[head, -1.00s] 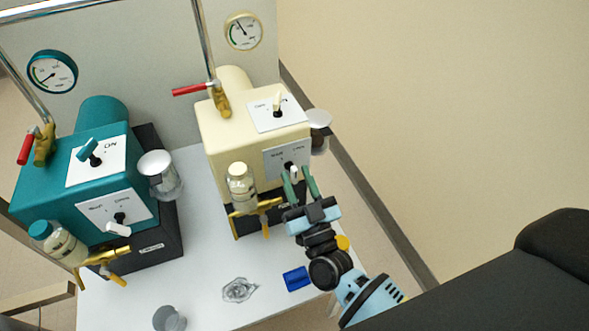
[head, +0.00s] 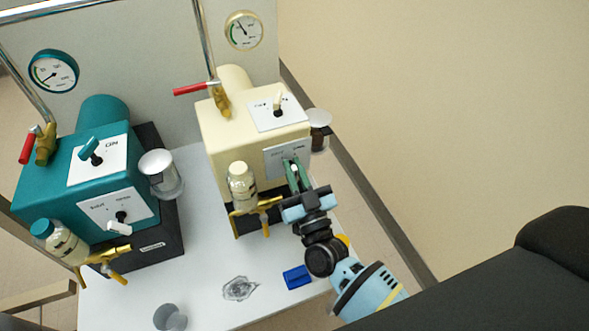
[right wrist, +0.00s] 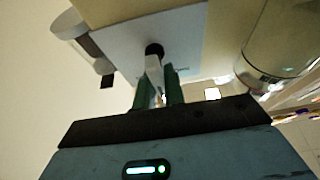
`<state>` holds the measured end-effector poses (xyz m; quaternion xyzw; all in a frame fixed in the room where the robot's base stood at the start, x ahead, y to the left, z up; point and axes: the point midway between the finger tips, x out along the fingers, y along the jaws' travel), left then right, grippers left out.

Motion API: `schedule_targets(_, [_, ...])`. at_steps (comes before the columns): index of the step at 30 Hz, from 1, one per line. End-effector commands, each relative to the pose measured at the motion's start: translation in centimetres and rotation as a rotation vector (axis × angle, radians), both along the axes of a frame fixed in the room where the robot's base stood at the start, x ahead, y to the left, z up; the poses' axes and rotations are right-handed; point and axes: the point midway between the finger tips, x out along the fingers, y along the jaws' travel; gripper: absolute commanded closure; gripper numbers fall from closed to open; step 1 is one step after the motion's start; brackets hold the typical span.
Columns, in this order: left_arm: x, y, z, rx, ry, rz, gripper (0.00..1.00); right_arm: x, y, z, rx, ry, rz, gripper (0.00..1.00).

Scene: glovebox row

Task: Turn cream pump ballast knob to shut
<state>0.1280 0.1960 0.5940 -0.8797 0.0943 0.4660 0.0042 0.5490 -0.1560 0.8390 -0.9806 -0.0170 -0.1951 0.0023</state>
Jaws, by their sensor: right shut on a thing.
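The cream pump (head: 235,130) stands on the white table, at the right of the two pumps. Its ballast knob (head: 294,168) is on the white label plate (head: 277,162) on the pump's front face. My right gripper (head: 298,176) is at this plate, with its green fingers closed on the knob. In the right wrist view the pale knob (right wrist: 154,70) points toward me from its dark hub, between the green fingers (right wrist: 159,90). The fingers hide part of the knob and of the label's words. My left gripper is not in view.
The teal pump (head: 60,192) stands to the left. A cream sight bottle (head: 242,186) and brass drain tap (head: 262,206) sit just left of my right gripper. A blue block (head: 297,277), a crumpled clear piece (head: 239,289) and a grey cup (head: 170,317) lie in front.

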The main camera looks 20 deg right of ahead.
Motion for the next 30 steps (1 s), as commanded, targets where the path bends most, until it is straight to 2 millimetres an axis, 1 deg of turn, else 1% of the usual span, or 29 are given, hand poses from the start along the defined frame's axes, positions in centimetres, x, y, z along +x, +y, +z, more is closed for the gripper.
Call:
schedule_targets(8, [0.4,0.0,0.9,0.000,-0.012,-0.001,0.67,0.0,0.1,0.1,-0.088,-0.003,0.000,1.00])
schedule_targets(21, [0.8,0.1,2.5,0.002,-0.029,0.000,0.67,0.0,0.5,0.1,-0.384,-0.013,0.000,1.00])
schedule_targets(30, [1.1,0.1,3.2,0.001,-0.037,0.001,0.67,0.0,0.7,-0.1,-0.510,-0.016,0.000,1.00])
